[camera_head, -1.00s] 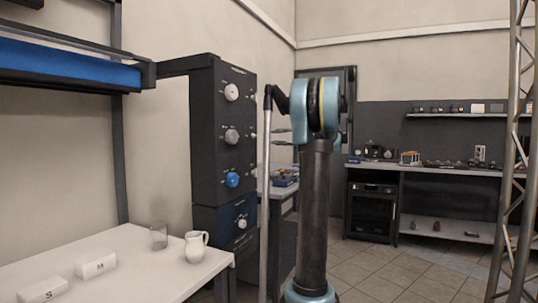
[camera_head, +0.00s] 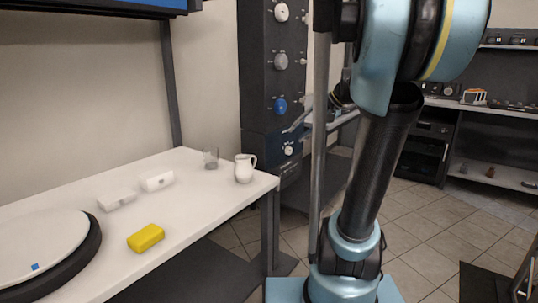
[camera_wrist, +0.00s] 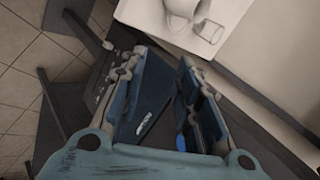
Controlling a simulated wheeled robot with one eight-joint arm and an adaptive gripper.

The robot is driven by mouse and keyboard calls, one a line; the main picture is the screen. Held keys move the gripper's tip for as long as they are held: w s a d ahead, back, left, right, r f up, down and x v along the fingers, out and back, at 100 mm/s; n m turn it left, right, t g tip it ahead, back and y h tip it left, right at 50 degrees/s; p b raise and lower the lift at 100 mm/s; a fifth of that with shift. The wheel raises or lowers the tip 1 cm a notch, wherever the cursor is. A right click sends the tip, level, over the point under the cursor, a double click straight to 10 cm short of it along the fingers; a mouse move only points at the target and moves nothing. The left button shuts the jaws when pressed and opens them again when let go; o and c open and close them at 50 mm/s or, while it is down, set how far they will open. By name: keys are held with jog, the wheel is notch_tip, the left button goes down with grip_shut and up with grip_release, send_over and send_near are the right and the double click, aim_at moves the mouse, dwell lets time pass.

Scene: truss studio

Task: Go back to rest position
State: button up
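My gripper (camera_wrist: 168,64) shows in the wrist view with its two blue-padded fingers apart and nothing between them. Beyond the fingers are the dark panel front and the white table corner. In the head view my blue and black arm stands upright at centre right, close to the camera. Its upper part leaves the top of the picture, and I cannot make out the fingers there.
The white table (camera_head: 195,215) holds a white pitcher (camera_head: 244,168), a glass (camera_head: 210,158), two white blocks, a yellow block (camera_head: 146,237) and a round turntable (camera_head: 90,258). A dark knob cabinet (camera_head: 270,90) stands behind. Tiled floor (camera_head: 430,235) is open at right.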

jog(key=s+d+f+n+g+h, duration=0.1)
jog(key=s+d+f+h, duration=0.2)
jog(key=s+f, duration=0.8)
jog(key=s+d+f+n+h, duration=0.2)
jog(key=s+d+f+h, duration=0.2)
jog(key=s+f, duration=0.7)
jog(key=shift+s+d+f+g+h, duration=0.15)
jog(key=shift+s+f+g+h, duration=0.1)
jog(key=shift+f+g+h, duration=0.25)
jog(key=shift+w+f, duration=0.25)
jog(key=shift+w, duration=0.25)
jog(key=shift+o, duration=0.4)
jog(key=shift+n, duration=0.3)
